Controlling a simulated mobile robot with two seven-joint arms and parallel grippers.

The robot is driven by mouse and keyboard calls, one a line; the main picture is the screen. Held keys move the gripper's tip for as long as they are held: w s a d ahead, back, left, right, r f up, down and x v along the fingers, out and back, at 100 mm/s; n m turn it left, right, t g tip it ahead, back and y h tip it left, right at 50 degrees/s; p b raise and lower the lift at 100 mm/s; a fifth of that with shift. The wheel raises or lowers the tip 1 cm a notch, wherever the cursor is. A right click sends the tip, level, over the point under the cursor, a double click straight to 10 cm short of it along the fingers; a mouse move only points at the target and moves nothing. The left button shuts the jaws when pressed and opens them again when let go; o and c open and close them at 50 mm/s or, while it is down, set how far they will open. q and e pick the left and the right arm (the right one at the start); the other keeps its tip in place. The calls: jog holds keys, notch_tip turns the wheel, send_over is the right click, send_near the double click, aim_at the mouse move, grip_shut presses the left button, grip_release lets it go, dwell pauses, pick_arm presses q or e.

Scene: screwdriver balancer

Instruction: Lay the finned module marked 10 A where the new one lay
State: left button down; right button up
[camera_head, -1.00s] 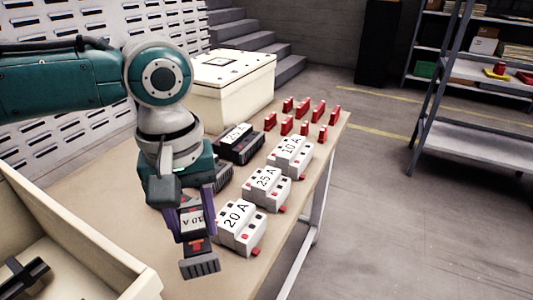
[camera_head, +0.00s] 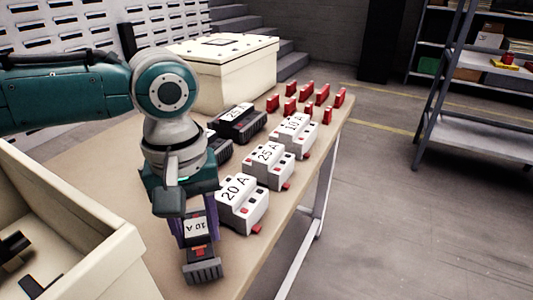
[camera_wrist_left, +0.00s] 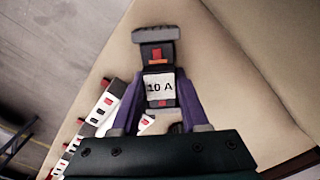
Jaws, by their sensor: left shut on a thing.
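The dark finned module marked 10 A (camera_head: 198,232) is held between the purple fingers of my left gripper (camera_head: 196,230). Its white label and red part face up, and its grey fins point to the near side. The left wrist view also shows the 10 A module (camera_wrist_left: 159,85) between the fingers, over the tan table top. I cannot tell if it touches the table. White modules marked 20 A (camera_head: 240,203), 25 A (camera_head: 268,167) and 10 A (camera_head: 295,133) stand in a row to its right and behind. My right gripper does not show.
A dark finned module marked 25 (camera_head: 238,124) lies behind my left arm, with another dark one (camera_head: 220,152) partly hidden nearby. Several red pieces (camera_head: 322,94) stand at the far end. A cream box (camera_head: 225,75) stands behind, and a cream crate (camera_head: 105,265) is at near left.

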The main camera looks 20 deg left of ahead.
pick_arm(q)
jog(key=shift+c, duration=1.6)
grip_release()
notch_tip(320, 180, up, 9)
jog(key=p, duration=0.2)
jog(key=shift+p, duration=0.35)
jog(key=shift+r, duration=0.5)
